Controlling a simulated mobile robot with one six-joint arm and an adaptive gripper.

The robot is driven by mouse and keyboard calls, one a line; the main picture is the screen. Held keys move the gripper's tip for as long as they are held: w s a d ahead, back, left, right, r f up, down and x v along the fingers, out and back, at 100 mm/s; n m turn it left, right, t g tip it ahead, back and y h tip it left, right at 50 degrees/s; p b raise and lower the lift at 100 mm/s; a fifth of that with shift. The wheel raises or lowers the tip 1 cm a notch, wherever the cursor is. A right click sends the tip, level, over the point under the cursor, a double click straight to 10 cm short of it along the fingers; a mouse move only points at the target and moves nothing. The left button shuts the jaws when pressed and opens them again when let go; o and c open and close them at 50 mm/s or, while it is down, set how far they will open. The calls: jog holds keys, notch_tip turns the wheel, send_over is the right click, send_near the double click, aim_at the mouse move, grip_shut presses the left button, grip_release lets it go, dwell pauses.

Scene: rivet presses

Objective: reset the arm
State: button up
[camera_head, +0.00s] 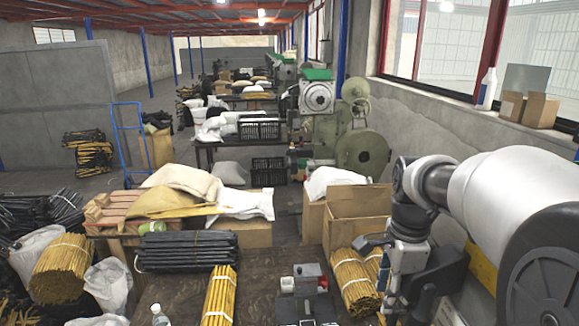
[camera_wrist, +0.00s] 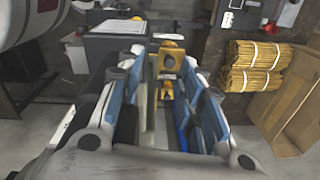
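My arm reaches in from the right side of the head view and bends down over the right end of the near workbench (camera_head: 262,290). A yellow-orange part (camera_wrist: 172,62) shows in the gap, seemingly beyond the fingers; I see nothing gripped.
Open cardboard boxes (camera_head: 357,212) stand behind the rods. A small grey device (camera_head: 309,279) sits on the bench, with a black rod bundle (camera_head: 186,250) to the left. A green press (camera_head: 362,150) stands farther back. Bare floor shows in the wrist view.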

jog(key=s+a+f+n+t+b, duration=0.2)
jog(key=s+a+f+n+b, duration=0.2)
jog(key=s+f+n+b, duration=0.3)
jog(key=s+a+f+n+t+b, duration=0.2)
jog(key=s+a+f+n+b, duration=0.3)
jog(key=s+n, duration=0.7)
notch_tip(320, 180, down, 3)
jog(key=shift+s+r+b, duration=0.15)
jog(key=shift+s+b, duration=0.4)
jog(key=shift+b, duration=0.65)
